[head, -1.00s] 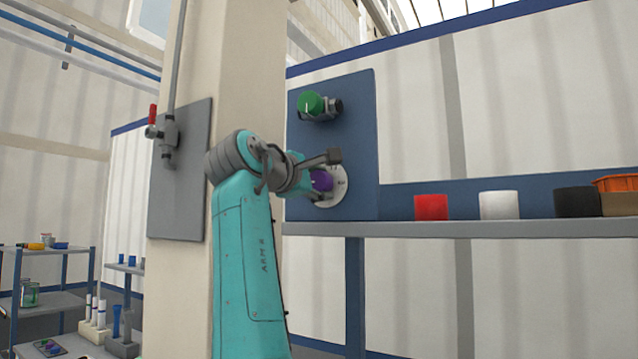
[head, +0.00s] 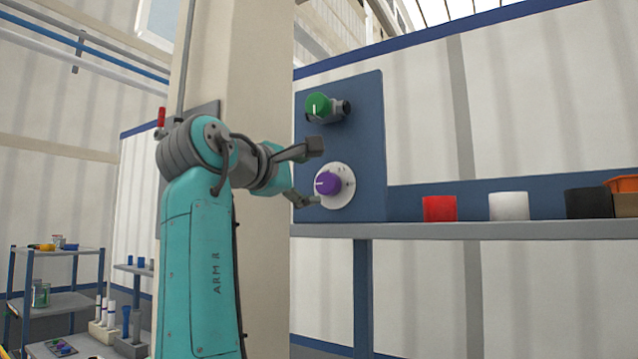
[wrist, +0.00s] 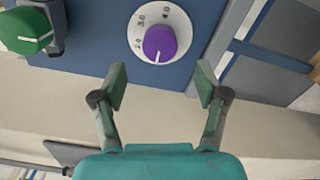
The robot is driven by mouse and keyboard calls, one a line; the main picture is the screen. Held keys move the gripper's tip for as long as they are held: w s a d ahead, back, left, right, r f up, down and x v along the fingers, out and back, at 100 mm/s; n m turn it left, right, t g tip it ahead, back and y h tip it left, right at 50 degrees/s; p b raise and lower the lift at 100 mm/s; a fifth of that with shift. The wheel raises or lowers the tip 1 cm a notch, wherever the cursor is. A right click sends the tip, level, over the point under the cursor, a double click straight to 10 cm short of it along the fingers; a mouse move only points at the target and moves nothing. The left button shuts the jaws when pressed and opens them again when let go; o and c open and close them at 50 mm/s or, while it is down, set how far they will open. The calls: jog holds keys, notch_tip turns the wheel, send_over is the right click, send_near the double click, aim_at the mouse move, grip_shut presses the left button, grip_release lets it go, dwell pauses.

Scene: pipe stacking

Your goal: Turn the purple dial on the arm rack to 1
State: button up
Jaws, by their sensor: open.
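The purple dial (head: 328,184) sits on a round white scale plate on a blue panel. In the wrist view the dial (wrist: 160,43) carries a white pointer line, and several numbers, among them 2.0, 3.0 and 4.0, show on the plate (wrist: 180,20). The pointer is turned away from 3.0 and 4.0, just past the 2.0 mark; I cannot read a number at its tip. My gripper (head: 310,172) is open and empty, in front and to the left of the dial. In the wrist view its fingertips (wrist: 161,82) are spread apart below the dial, not touching it.
A green knob (head: 318,105) on a grey valve is above the dial on the same blue panel (head: 365,150). A shelf (head: 450,230) to the right bears red (head: 439,208), white (head: 508,206) and black cylinders. A pillar (head: 255,60) stands behind my arm.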

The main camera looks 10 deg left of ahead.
jog(key=shift+v, duration=1.95)
jog(key=shift+f, duration=0.15)
